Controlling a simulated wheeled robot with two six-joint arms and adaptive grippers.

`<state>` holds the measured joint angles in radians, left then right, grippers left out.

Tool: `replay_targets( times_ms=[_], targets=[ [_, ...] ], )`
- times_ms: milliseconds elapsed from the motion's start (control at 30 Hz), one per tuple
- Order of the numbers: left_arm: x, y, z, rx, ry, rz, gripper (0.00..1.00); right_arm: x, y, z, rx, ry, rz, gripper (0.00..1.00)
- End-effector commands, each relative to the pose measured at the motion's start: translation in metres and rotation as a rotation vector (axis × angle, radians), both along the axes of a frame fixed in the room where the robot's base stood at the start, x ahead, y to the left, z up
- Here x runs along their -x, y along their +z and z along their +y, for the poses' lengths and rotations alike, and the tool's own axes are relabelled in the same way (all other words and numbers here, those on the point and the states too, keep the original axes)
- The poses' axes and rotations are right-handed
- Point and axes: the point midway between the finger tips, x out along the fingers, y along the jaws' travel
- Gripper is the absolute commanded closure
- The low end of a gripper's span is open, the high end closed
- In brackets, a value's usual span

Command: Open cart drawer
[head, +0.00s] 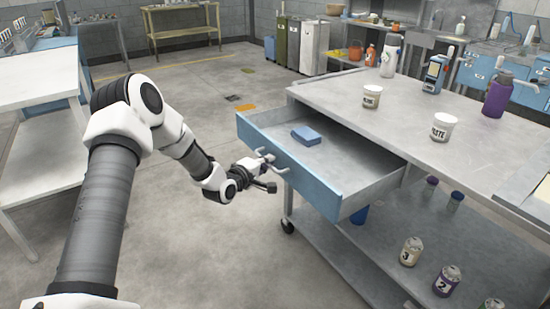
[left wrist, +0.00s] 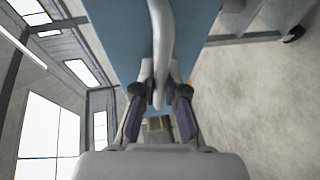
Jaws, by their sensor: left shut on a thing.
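The cart drawer (head: 335,165) is pulled well out of the cart (head: 400,105), with a blue front and a grey inside. A blue block (head: 306,136) lies in it. My left gripper (head: 268,172) is at the drawer front, shut on the drawer handle (head: 283,170). In the left wrist view the pale handle (left wrist: 160,45) runs down between the two fingers (left wrist: 160,105), with the blue drawer front (left wrist: 115,40) behind it. The fingers partly hide the handle in the head view. My right gripper is not in view.
On the cart top stand white tubs (head: 442,127), a purple bottle (head: 497,94), a white bottle (head: 390,60) and a blue device (head: 435,72). Numbered cans (head: 447,281) stand on the lower shelf. A white table (head: 40,82) is at left. The floor between is clear.

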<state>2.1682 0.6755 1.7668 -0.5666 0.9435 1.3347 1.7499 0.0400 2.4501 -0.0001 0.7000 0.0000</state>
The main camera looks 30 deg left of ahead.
Motion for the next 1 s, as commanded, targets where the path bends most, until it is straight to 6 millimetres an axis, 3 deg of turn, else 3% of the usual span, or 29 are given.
replay_targets(
  times_ms=[233,633,667,700,1000],
  targets=[
    [0.017,0.001,0.007,0.0,0.0,-0.001,1.0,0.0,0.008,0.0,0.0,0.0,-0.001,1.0],
    [0.02,0.0,0.008,-0.002,-0.001,-0.001,1.0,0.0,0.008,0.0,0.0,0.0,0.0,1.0],
    [0.02,0.0,0.008,-0.002,-0.001,-0.001,0.86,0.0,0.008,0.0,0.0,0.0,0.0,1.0],
    [0.02,0.0,0.008,-0.002,-0.001,-0.001,0.78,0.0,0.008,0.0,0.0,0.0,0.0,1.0],
    [0.021,0.0,0.008,-0.001,0.0,-0.001,0.78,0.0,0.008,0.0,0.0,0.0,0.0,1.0]
  ],
)
